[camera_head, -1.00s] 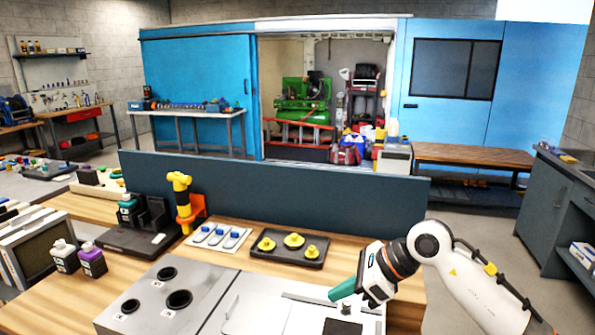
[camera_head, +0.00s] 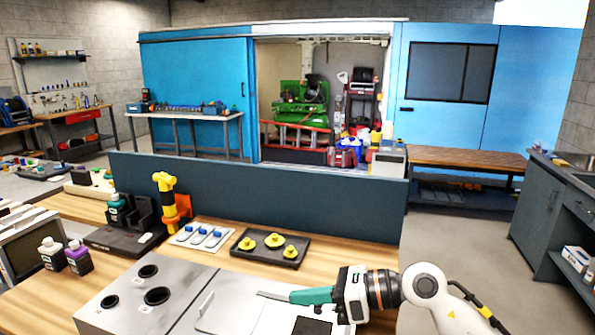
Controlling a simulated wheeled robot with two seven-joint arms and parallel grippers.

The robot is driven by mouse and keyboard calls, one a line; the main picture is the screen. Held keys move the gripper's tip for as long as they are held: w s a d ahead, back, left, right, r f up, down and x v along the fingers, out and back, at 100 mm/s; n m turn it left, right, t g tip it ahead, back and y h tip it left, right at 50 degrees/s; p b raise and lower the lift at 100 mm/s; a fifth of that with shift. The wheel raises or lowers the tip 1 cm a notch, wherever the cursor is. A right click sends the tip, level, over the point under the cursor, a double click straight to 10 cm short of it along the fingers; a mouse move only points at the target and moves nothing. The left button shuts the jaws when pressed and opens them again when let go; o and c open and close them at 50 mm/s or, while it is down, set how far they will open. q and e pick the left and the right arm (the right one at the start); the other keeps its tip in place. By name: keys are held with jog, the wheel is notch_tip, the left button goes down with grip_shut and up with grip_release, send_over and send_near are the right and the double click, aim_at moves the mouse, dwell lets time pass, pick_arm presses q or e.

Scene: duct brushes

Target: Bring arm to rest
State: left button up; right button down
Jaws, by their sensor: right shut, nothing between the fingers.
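My right gripper (camera_head: 294,297) has teal fingers that are shut, with nothing visible between them. It points left, almost level, over the right part of the grey metal unit (camera_head: 215,283) at the front of the bench. My white right arm (camera_head: 438,297) comes in from the lower right corner. A thin grey strip shows just left of the fingertips; I cannot tell whether the fingers touch it. My left gripper and left arm are not in view.
A dark tray (camera_head: 291,263) with yellow pieces lies behind the gripper. Left of it are a light tray of blue-topped pieces (camera_head: 203,236) and a yellow-black tool in an orange holder (camera_head: 180,214). A dark panel (camera_head: 260,195) stands along the bench's back. Floor at right is clear.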

jog(key=d+r+m+t+y, duration=0.35)
jog(key=r+m+t, duration=0.25)
jog(key=m+t, duration=1)
jog(key=s+d+f+m+g+h, duration=0.1)
jog(key=s+d+f+m+h, duration=0.1)
jog(key=d+f+m+h, duration=0.8)
jog(key=s+d+f+m+g+h, duration=0.1)
jog(key=d+f+m+h, duration=0.4)
jog(key=m+h, duration=0.7)
jog(key=s+f+m+g+y, duration=0.2)
jog(key=s+f+m+g, duration=0.3)
jog(key=s+f+g, duration=0.5)
jog(key=s+f+m+g+y, duration=0.3)
jog(key=s+f, duration=0.5)
jog(key=s, duration=0.6)
notch_tip(320, 180, down, 24)
jog(key=f+g, duration=0.1)
jog(key=s+d+f, duration=0.1)
jog(key=s+f, duration=0.7)
jog(key=s+d+f+g+h, duration=0.1)
jog(key=s+d+f, duration=0.1)
jog(key=s+f, duration=0.7)
jog(key=shift+s+d+m+g, duration=0.15)
jog(key=shift+d+m+g, duration=0.1)
jog(key=shift+m+g, duration=0.05)
